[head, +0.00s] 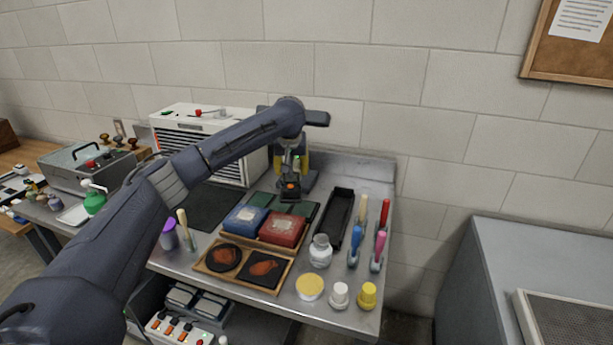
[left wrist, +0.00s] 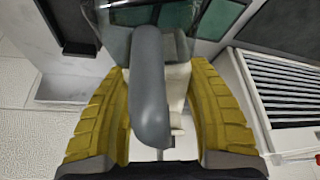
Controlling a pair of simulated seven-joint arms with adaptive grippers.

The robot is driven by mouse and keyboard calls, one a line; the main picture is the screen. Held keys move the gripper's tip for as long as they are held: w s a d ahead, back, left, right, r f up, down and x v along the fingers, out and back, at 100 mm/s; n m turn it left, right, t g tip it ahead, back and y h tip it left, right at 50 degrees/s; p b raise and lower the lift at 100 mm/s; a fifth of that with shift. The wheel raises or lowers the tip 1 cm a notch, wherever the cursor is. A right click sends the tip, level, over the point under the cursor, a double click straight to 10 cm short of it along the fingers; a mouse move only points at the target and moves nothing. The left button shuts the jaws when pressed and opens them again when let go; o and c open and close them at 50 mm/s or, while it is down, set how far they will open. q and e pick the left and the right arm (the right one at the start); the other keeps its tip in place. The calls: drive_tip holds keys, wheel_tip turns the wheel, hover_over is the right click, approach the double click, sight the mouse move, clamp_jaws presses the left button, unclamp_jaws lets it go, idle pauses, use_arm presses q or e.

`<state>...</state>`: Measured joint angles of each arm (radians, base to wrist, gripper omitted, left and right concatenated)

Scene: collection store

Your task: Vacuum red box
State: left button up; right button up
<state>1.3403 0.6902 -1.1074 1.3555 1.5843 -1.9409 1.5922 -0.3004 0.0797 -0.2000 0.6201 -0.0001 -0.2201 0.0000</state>
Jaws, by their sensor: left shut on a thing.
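My left gripper (head: 291,161), with yellow fingers, is behind the red box near the back of the bench. In the left wrist view the gripper (left wrist: 157,115) is shut on a grey rounded handle (left wrist: 150,85) of a tool that looks like a hand vacuum. Its clear part shows beyond the handle. A dark end with an orange spot (head: 290,187) shows below the gripper in the head view. My right gripper is not in view.
In front lies a wooden tray (head: 278,290) with two dark panels bearing orange material. A long black tray (head: 341,214), a jar (head: 320,252), several upright brushes and capped pots stand to the right. A white louvred unit (head: 172,150) stands back left.

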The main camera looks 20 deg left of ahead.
use_arm(q)
drive_tip(key=a, duration=0.1)
drive_tip(key=w+a, duration=0.1)
drive_tip(key=a, duration=0.1)
drive_tip(key=shift+w+a+n, duration=0.1)
drive_tip(key=shift+a+n, duration=0.2)
drive_tip(key=shift+f, duration=2.95)
drive_tip(key=shift+f, duration=1)
drive_tip(key=shift+d, duration=0.1)
drive_tip(key=shift+s+d+r, duration=0.1)
drive_tip(key=shift+s, duration=1.5)
drive_tip(key=shift+s+d, duration=0.15)
drive_tip(key=shift+s, duration=1.55)
drive_tip(key=shift+s, duration=0.1)
drive_tip(key=shift+s+d+f, duration=0.1)
drive_tip(key=shift+s, duration=0.65)
drive_tip(key=shift+s+d+f, duration=0.1)
drive_tip(key=shift+s, duration=0.6)
